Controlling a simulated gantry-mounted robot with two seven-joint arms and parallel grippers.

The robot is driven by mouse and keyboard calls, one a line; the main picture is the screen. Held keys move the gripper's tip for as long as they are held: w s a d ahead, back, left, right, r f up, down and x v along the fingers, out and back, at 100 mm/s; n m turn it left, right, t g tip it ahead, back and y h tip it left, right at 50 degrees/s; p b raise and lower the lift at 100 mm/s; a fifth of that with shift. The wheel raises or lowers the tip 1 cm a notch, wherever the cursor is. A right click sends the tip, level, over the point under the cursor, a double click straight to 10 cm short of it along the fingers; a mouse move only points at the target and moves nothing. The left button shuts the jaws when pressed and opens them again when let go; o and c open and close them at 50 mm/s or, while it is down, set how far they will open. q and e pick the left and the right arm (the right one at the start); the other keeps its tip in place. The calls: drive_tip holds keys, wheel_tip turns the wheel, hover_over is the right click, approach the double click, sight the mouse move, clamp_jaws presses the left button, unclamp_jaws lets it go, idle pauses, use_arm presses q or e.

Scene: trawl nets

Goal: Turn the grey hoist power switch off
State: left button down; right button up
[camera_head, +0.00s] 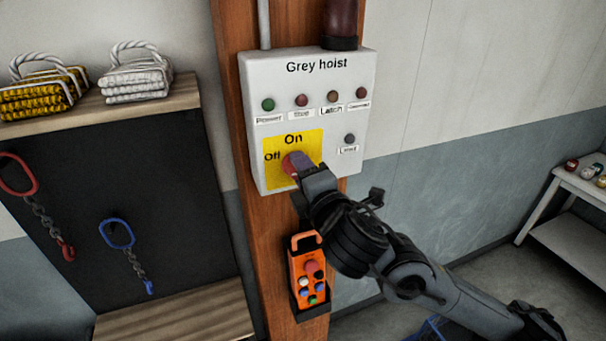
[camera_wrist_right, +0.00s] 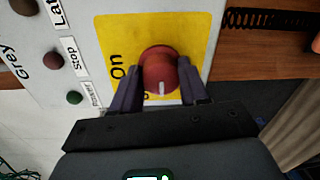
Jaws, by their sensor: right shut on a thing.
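The grey hoist power switch is a red round knob (camera_head: 290,164) on a yellow plate (camera_head: 279,178), with "On" above it and "Off" to its left. My right gripper (camera_head: 304,167) reaches it from the lower right and is shut on it. In the right wrist view the knob (camera_wrist_right: 160,68) sits between the two fingers of the gripper (camera_wrist_right: 160,88). Its white mark points down in that view, towards the side where the Off label is mostly hidden. My left gripper is not in view.
The white control box (camera_head: 308,84) carries several small buttons or lamps on a wooden post (camera_head: 237,70). An orange pendant (camera_head: 306,267) hangs just below, near my right arm. A dark board (camera_head: 165,170) with hooked chains stands left; a white table (camera_head: 560,185) stands right.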

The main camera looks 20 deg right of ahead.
drive_tip(key=shift+f, duration=0.2)
drive_tip(key=o, duration=0.8)
drive_tip(key=shift+o, duration=1.3)
drive_tip(key=shift+w+r, duration=0.1)
drive_tip(key=shift+r, duration=0.05)
drive_tip(key=s, duration=1)
drive_tip(key=shift+s+r, duration=0.2)
drive_tip(key=shift+s, duration=0.2)
